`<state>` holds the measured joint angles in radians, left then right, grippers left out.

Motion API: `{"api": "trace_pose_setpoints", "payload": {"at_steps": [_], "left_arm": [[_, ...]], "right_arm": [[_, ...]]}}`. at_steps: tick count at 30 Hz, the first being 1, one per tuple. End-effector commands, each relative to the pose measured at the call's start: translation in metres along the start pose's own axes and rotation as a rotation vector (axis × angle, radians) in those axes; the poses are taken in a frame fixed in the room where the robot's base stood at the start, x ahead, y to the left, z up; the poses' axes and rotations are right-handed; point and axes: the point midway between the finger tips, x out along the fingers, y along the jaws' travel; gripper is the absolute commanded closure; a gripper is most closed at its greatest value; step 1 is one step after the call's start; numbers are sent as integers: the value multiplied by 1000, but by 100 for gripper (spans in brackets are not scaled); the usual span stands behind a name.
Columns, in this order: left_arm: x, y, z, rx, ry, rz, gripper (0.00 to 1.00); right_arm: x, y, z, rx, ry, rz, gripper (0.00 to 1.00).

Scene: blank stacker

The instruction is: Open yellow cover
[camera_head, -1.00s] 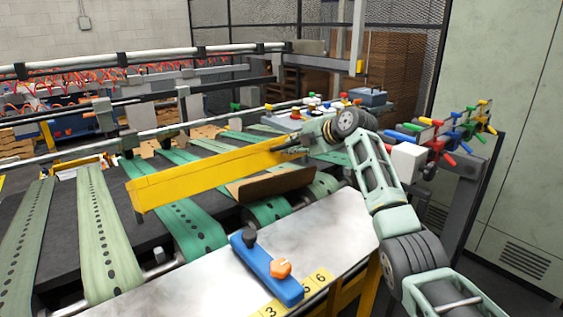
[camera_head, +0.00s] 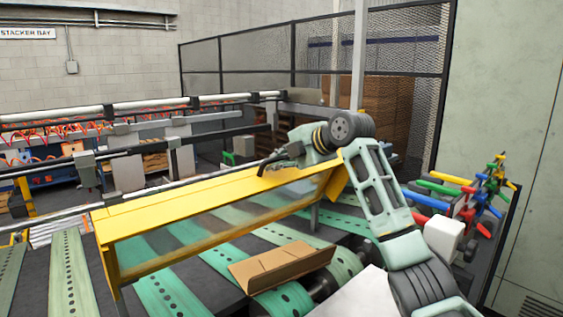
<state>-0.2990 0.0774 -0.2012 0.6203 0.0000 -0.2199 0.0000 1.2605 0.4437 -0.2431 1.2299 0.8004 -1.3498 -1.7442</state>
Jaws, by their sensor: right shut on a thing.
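The yellow cover (camera_head: 165,202) is a long bar with a framed, see-through front panel, raised at a tilt above the green belts. My right gripper (camera_head: 272,165) is at the cover's top edge, right of its middle, and is shut on it. The fingertips are small and partly hidden by the wrist. My right arm reaches in from the lower right. My left gripper does not show.
Green perforated belts (camera_head: 168,289) run below the cover. A brown cardboard piece (camera_head: 280,266) lies on them. Colored handles (camera_head: 440,189) and a white box (camera_head: 443,235) stand at the right. A mesh fence (camera_head: 250,65) is behind.

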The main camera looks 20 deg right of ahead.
Motion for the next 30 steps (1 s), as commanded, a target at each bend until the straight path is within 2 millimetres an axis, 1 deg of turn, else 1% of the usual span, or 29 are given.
{"api": "trace_pose_setpoints", "payload": {"at_steps": [3, 13, 14, 20, 30], "left_arm": [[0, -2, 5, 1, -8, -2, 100], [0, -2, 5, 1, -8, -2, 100], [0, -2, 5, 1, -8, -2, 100], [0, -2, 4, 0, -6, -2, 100], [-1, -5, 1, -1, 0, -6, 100]], "right_arm": [[0, -1, -1, -6, 0, -5, 100], [0, -1, -2, -6, 0, -5, 100], [0, -1, -2, -7, 0, -4, 88], [0, -1, -1, -4, 0, -3, 71], [-3, 0, -1, -2, -1, -1, 70]]}}
